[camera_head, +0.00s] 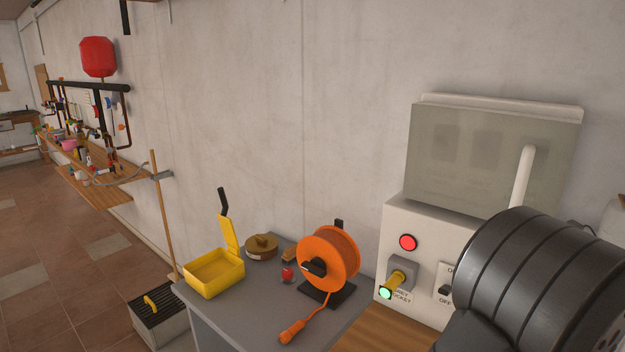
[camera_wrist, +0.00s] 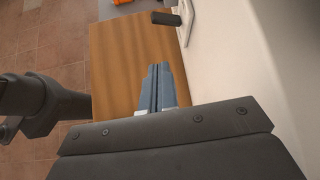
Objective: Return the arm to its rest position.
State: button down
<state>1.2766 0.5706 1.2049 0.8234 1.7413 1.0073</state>
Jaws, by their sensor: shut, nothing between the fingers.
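My gripper (camera_wrist: 158,68) shows in the wrist view with its two grey-blue fingers together. It is shut and empty, above or in front of a wooden surface (camera_wrist: 118,60) and to the left of a pale wall or panel (camera_wrist: 245,50). In the head view a large black ribbed part of my arm (camera_head: 540,285) fills the lower right, in front of the white control box (camera_head: 395,235). My gripper does not show in that view.
A grey bench (camera_head: 235,320) holds a yellow container (camera_head: 215,275), an orange cable reel (camera_head: 330,258) and a brown lidded pot (camera_head: 262,248). A yellow plug (camera_head: 397,279) sits at the box's socket. In the wrist view a dark cylinder (camera_wrist: 166,18) juts near the panel.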

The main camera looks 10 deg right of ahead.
jog(key=w+a+f+n+t+h, duration=0.1)
jog(key=w+a+f+t, duration=0.1)
jog(key=f, duration=0.6)
jog(key=shift+w+a+f+n+h, duration=0.25)
jog(key=shift+w+a+n, duration=0.2)
jog(key=shift+a, duration=0.5)
